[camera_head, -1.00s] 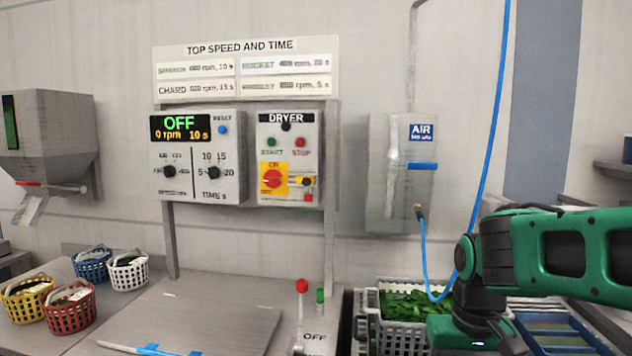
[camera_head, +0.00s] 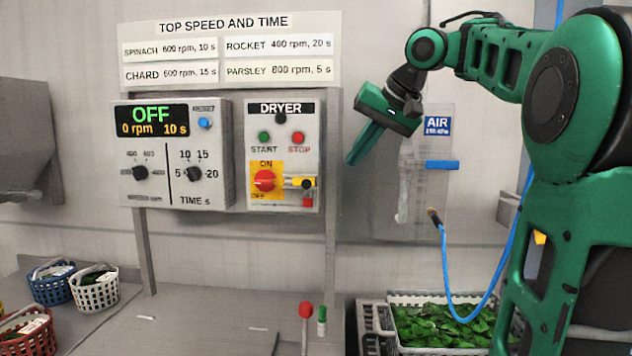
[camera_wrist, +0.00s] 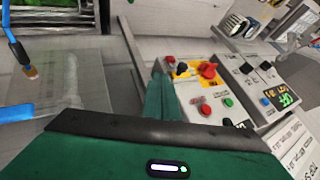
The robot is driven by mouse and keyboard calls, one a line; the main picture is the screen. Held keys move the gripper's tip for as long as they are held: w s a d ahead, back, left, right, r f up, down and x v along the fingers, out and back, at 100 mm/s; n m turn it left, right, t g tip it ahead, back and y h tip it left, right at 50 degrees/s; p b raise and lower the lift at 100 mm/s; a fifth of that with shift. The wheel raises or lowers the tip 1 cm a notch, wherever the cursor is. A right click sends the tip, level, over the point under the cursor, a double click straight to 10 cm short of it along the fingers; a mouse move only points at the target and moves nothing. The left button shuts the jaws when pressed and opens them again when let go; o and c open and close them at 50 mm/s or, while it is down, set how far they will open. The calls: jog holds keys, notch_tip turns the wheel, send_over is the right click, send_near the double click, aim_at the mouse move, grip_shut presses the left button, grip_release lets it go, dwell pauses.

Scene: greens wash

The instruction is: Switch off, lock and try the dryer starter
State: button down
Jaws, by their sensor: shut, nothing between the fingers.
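The dryer starter (camera_head: 283,133) is a grey box on the wall frame. It has a green START button (camera_head: 264,137), a red STOP button (camera_head: 298,138) and a red rotary switch (camera_head: 265,181) on a yellow plate marked ON and OFF. A yellow and black piece (camera_head: 300,183) sits right of the switch, with a red piece (camera_head: 307,202) below it. The switch (camera_wrist: 207,70) also shows in the wrist view. My gripper (camera_head: 352,160) is shut and empty, just right of the starter and apart from it. The fingers (camera_wrist: 163,97) cover part of the box in the wrist view.
The speed and time panel (camera_head: 150,190), reading OFF and 0 rpm, adjoins the starter on the left. The air box (camera_head: 385,205) with a blue handle (camera_head: 442,165) and hose is at right. Baskets (camera_head: 95,291) and a crate of greens (camera_head: 395,347) stand below.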

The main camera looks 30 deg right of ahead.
aim_at(298, 182)
jog(key=w+a+f, duration=0.4)
jog(key=w+f, duration=0.3)
jog(key=w, duration=0.1)
jog(key=shift+w, duration=0.25)
dwell(0.5)
